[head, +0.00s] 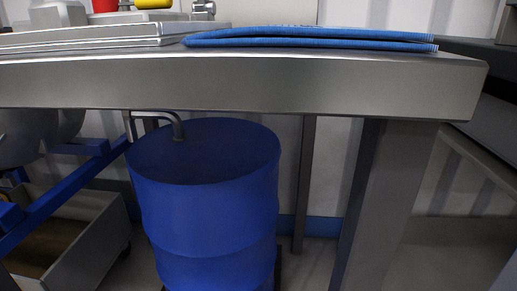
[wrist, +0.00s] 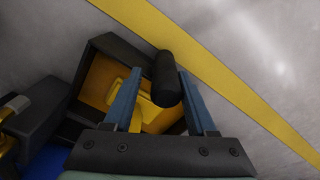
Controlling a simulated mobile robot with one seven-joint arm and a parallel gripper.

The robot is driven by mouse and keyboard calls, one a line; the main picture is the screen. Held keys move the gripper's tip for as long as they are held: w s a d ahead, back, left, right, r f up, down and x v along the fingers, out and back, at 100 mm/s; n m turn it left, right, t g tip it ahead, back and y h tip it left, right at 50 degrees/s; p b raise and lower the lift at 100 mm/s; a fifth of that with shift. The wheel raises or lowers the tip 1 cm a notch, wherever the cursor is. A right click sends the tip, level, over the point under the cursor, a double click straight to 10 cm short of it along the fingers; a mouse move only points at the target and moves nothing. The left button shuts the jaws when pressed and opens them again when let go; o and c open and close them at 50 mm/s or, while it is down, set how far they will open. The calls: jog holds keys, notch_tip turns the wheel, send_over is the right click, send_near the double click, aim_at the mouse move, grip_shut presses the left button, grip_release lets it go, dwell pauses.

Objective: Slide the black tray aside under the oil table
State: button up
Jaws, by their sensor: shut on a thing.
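In the wrist view the black tray (wrist: 112,52) is an open dark box with a yellow-orange inside, tilted in the picture. A lighter yellow item (wrist: 126,88) shows inside it. A thick black cylinder, which looks like its handle (wrist: 165,80), stands up between the blue fingers of my gripper (wrist: 160,84). My gripper is shut on this handle. The fingers hide part of the tray. In the head view the steel oil table (head: 240,84) spans the picture, and my gripper does not show there.
A blue drum (head: 207,215) with a bent pipe stands under the table, near a steel leg (head: 371,205). A grey open box (head: 95,241) and a blue bar (head: 62,188) are at lower left. A yellow floor stripe (wrist: 205,65) runs past the tray, with clear grey floor beyond.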

jog(key=shift+s+a+f+b, duration=0.15)
jog(key=shift+a+b, duration=0.3)
jog(key=shift+a, duration=0.5)
jog(key=shift+s+a+f+b, duration=0.2)
jog(key=shift+a+b, duration=0.3)
jog(key=shift+a, duration=0.5)
jog(key=shift+s+a+f+b, duration=0.15)
jog(key=shift+a+b, duration=0.3)
jog(key=shift+a, duration=0.5)
jog(key=o, duration=1.2)
jog(key=shift+c, duration=0.2)
jog(key=shift+w+r, duration=0.1)
jog(key=shift+w+d, duration=0.1)
jog(key=shift+d, duration=0.05)
jog(key=shift+r, duration=0.15)
notch_tip(320, 180, up, 7)
jog(key=p, duration=0.7)
jog(key=shift+p, duration=0.35)
jog(key=shift+w, duration=0.1)
